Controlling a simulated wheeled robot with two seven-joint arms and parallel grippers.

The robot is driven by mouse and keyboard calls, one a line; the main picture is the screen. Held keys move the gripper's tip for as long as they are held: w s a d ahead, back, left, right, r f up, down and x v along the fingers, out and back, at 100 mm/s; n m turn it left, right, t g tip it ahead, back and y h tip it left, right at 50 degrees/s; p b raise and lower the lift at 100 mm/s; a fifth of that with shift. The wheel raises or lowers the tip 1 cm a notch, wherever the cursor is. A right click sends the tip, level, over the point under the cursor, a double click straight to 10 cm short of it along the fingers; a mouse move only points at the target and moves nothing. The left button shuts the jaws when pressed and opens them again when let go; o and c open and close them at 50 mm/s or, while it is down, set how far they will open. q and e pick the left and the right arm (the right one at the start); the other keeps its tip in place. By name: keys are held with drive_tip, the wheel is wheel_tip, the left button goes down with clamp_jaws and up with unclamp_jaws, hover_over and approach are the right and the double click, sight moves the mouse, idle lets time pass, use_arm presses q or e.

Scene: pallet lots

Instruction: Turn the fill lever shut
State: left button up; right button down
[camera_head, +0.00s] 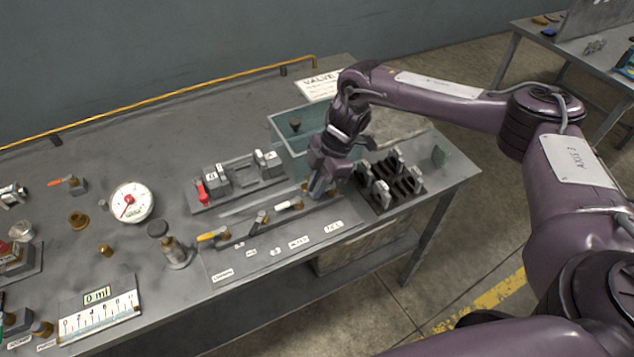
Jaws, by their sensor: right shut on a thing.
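A row of levers sits on a rail along the front of the grey table. It includes a yellow-handled lever (208,236), a grey one (261,218) and a white-handled one (286,206). Small white labels lie in front; the right-most, seemingly the fill label (334,227), lies below the rail's right end. My right gripper (317,194) comes down from the right onto that end of the rail and is shut on the lever there, apparently the fill lever, which its fingers mostly hide. The lever's angle cannot be read. My left gripper is not in view.
A teal bin (283,133) stands behind my right gripper. A black rack (384,205) is close on its right. A block with a red lever (202,194) lies behind the rail. A round gauge (132,203) and a scale panel (98,312) are at left.

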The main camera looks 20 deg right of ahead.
sight(328, 187)
drive_tip(key=c, duration=1.7)
unclamp_jaws()
drive_tip(key=shift+c, duration=0.2)
drive_tip(key=b+v, duration=0.1)
drive_tip(key=v, duration=0.7)
drive_tip(key=shift+b, duration=0.4)
drive_tip(key=shift+f, duration=0.1)
